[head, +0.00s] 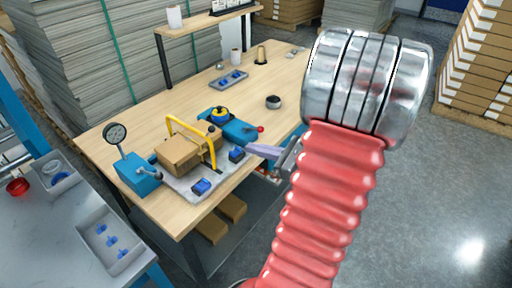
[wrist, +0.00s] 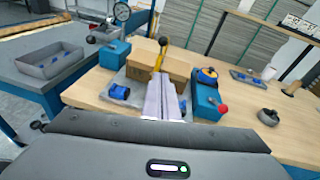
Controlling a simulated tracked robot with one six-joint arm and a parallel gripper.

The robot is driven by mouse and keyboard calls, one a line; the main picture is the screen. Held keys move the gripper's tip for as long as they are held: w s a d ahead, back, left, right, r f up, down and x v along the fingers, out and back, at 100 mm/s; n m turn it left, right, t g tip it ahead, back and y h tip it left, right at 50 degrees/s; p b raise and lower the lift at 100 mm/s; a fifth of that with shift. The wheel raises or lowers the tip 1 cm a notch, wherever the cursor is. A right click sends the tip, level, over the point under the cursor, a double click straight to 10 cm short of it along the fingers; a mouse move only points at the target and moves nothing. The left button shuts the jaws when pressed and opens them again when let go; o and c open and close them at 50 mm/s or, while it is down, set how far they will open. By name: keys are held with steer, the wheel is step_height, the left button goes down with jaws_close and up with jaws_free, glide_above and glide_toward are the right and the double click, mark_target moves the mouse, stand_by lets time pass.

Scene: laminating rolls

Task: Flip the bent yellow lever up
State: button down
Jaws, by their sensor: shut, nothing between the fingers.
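The bent yellow lever (head: 211,150) stands beside and arches over a cardboard box (head: 178,157) on a grey plate (head: 180,184). In the wrist view the lever (wrist: 158,60) rises from behind the fingertips, with a dark knob at its top; its lower part is hidden by the fingers. My gripper (head: 251,148) is shut and empty, its pale purple fingers pointing toward the lever from the right in the head view. In the wrist view my gripper (wrist: 161,78) overlaps the lever's lower end; I cannot tell whether they touch.
Blue clamps (head: 202,187) sit on the plate's near side. A blue unit (head: 232,125) with a yellow-rimmed knob and a red ball handle (wrist: 222,108) stands right of the box. A blue block with a dial gauge (head: 115,133) stands left.

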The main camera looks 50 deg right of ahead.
steer(key=r+x, duration=0.2)
steer(key=x, duration=0.8)
steer(key=shift+w+a+r, duration=0.25)
steer(key=shift+w+r, duration=0.1)
steer(key=shift+w, duration=0.25)
